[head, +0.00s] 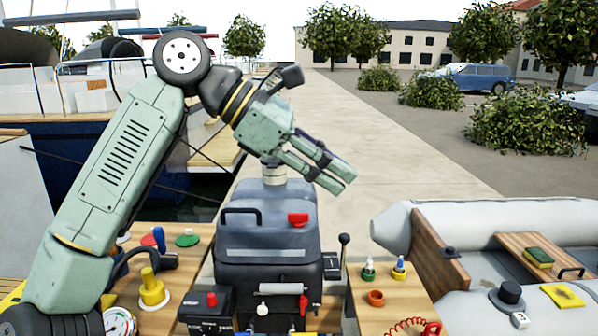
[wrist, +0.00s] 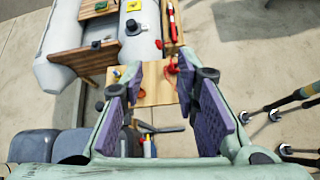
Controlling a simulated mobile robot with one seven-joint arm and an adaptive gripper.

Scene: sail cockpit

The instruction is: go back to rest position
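My green arm reaches up from the lower left in the head view and bends over at a dark round joint. My gripper (head: 334,172) hangs above and right of the dark grey engine-like unit (head: 265,240), pointing down to the right. In the wrist view my gripper (wrist: 170,88) has its two purple-padded fingers spread well apart, with nothing held between them. A wooden board and dinghy parts show beyond the gap, apart from the fingers.
A grey inflatable dinghy (head: 510,225) lies right. Wooden tops with knobs and a yellow post (head: 151,287) flank the unit; a black lever (head: 343,250) stands beside it. Several wrench-like tools (wrist: 285,110) lie on the pavement. The quay (head: 375,150) behind is clear.

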